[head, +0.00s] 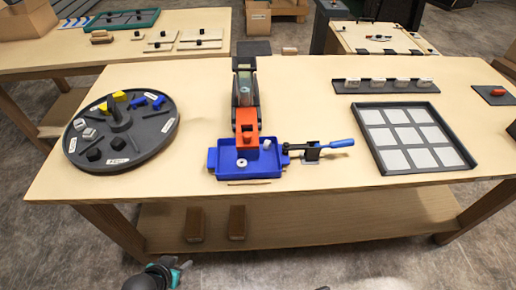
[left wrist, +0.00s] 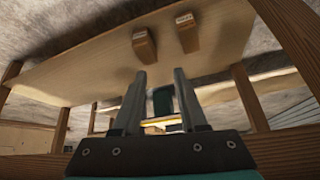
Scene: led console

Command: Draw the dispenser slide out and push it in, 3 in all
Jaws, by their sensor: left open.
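The dispenser (head: 244,88) stands near the middle of the table, a dark upright body with a clear section. Its orange-red slide (head: 246,128) shows at the front, above the blue tray (head: 223,170). In the tray lie a white ring-shaped piece (head: 242,163) and a small white piece (head: 266,144). My left gripper (left wrist: 160,78) is open and empty in the left wrist view, its fingers apart below the table level. In the head view only part of it shows at the bottom edge, well away from the dispenser. My right gripper is not seen.
A dark round turntable (head: 160,135) with several small parts stands left of the dispenser. A blue-handled clamp (head: 311,153) sits just right of the tray. A framed grid panel (head: 413,137) lies further right. Two wooden blocks (head: 237,222) rest on the lower shelf (head: 330,215).

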